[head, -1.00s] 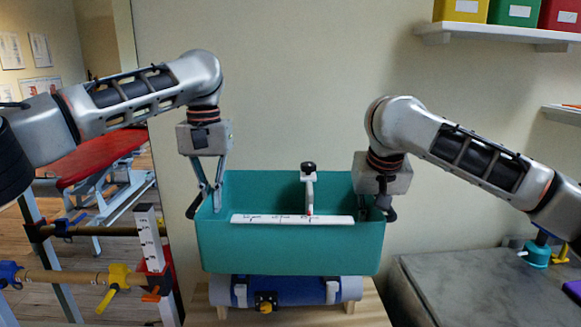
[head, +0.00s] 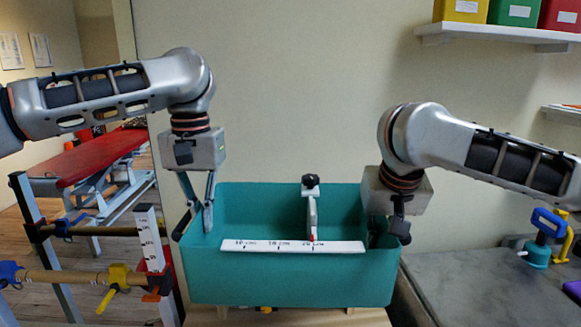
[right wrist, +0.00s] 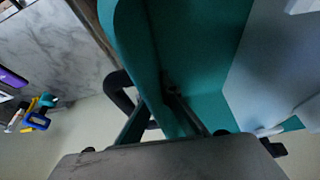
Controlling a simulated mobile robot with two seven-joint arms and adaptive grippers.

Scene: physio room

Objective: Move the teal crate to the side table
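The teal crate (head: 290,277) is upright in the middle of the head view, above a wooden surface (head: 345,317). It holds a white ruler-like strip (head: 292,247) with markings and an upright white piece with a black knob (head: 311,205). My left gripper (head: 196,222) is shut on the crate's left wall, one finger outside and one inside. My right gripper (head: 389,236) is shut on the right wall, which also shows between its fingers in the right wrist view (right wrist: 165,95).
A grey-topped table (head: 470,285) stands at the right, its near part bare. A blue-and-teal device (head: 540,240) and a purple item (head: 573,291) are on it. Parallel-bar rails (head: 85,275) and a red-topped bench (head: 85,160) are at the left. A shelf (head: 490,30) is above right.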

